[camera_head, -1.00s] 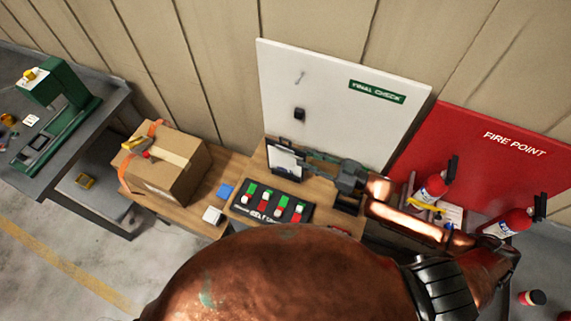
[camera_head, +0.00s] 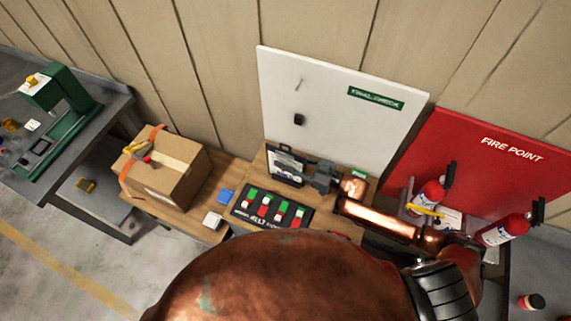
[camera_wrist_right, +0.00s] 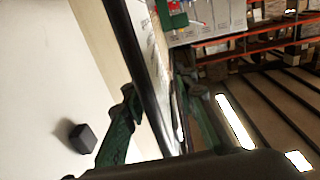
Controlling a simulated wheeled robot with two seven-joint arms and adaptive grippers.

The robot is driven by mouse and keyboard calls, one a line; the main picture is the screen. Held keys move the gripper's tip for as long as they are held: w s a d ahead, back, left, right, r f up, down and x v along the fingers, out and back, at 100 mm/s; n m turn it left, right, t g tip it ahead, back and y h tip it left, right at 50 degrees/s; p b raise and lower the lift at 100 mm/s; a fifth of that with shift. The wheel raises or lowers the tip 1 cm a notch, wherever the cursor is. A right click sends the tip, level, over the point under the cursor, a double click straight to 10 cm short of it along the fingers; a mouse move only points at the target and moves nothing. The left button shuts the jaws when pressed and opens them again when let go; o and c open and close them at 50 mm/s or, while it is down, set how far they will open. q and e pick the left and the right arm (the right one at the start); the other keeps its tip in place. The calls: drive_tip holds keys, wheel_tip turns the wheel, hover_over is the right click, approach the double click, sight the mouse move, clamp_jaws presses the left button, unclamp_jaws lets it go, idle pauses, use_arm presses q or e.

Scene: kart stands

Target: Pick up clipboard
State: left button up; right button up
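The clipboard (camera_head: 286,164), dark-edged with a pale sheet, stands upright on the wooden table against the white board. My right gripper (camera_head: 313,176) reaches it from the right, at its right edge. In the right wrist view the clipboard (camera_wrist_right: 146,62) shows nearly edge-on between the two green fingers of my right gripper (camera_wrist_right: 160,108). One finger is on each side, spread apart; the right one looks clear of it. Whether the left finger touches it I cannot tell. My left gripper is not in view.
A cardboard box (camera_head: 165,172) stands further left. Fire extinguishers (camera_head: 428,196) stand right, near my arm.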

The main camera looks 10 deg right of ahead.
drive_tip(key=shift+c, duration=0.4)
clamp_jaws()
wheel_tip(320, 180, up, 10)
drive_tip(key=shift+r+b, duration=0.1)
drive_tip(key=shift+b, duration=0.25)
idle(0.3)
